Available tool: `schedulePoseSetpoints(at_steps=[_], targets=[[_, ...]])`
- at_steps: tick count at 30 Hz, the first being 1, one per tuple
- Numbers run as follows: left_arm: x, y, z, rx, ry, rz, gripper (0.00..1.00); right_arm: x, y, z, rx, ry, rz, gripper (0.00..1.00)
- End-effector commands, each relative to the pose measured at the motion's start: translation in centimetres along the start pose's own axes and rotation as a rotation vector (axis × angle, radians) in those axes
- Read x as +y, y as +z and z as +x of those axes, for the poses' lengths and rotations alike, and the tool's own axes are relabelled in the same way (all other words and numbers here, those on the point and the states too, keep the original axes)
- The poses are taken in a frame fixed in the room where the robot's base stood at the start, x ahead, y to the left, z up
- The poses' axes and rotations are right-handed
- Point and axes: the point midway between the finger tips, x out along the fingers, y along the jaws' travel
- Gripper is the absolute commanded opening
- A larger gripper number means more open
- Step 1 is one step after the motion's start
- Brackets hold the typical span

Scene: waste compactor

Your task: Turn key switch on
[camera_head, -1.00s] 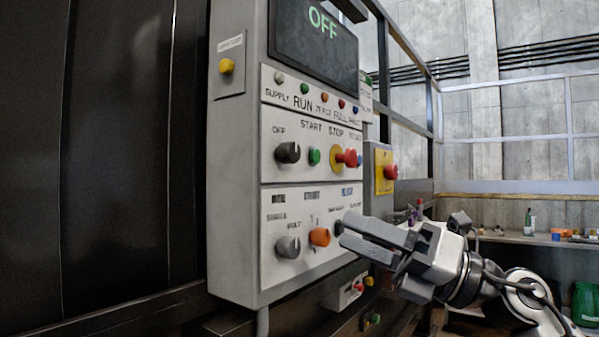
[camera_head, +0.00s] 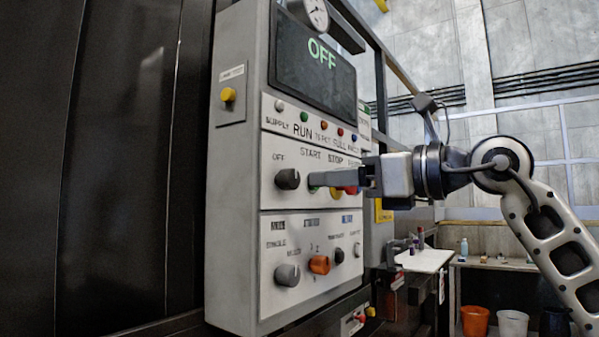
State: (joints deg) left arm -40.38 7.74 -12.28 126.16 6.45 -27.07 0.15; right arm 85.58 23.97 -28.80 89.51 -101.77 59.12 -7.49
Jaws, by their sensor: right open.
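The control panel (camera_head: 238,215) stands in the middle, and its screen (camera_head: 310,62) reads OFF. A dark rotary switch (camera_head: 288,179), with OFF printed above it, is on the panel's middle row. I cannot tell its key shape for sure. My right gripper (camera_head: 313,181) is open, its fingers pointing left along the panel face, with the tips just right of this switch. I cannot tell whether they touch it. The gripper covers the green start button and most of the red and yellow stop button (camera_head: 351,190). My left gripper is not in view.
The lower row holds a grey knob (camera_head: 287,274), an orange knob (camera_head: 319,264) and a black knob (camera_head: 339,256). A yellow button (camera_head: 228,95) is on the panel's side. A dark wall (camera_head: 100,160) fills the left. A bench and buckets (camera_head: 475,321) stand behind right.

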Motion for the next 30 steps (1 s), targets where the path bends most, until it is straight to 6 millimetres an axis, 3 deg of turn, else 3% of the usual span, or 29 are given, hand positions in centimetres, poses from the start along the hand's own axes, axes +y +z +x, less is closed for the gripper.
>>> schedulePoseSetpoints(at_steps=[3,9,15,23,28,30], targets=[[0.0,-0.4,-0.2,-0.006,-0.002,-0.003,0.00,0.1,0.2,2.7,0.000,0.004,0.003,0.52],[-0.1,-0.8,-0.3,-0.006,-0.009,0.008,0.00,0.0,0.2,5.6,-0.002,0.002,0.002,0.52],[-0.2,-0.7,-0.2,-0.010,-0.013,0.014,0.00,0.0,0.0,6.8,-0.001,0.001,-0.001,0.52],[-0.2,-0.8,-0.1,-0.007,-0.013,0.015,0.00,0.0,0.0,6.9,-0.002,0.001,-0.001,0.52],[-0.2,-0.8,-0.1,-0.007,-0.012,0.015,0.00,0.0,0.0,6.9,-0.002,0.001,-0.001,0.08],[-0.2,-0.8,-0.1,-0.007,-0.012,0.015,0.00,0.0,0.0,6.9,-0.002,0.001,0.000,0.07]])
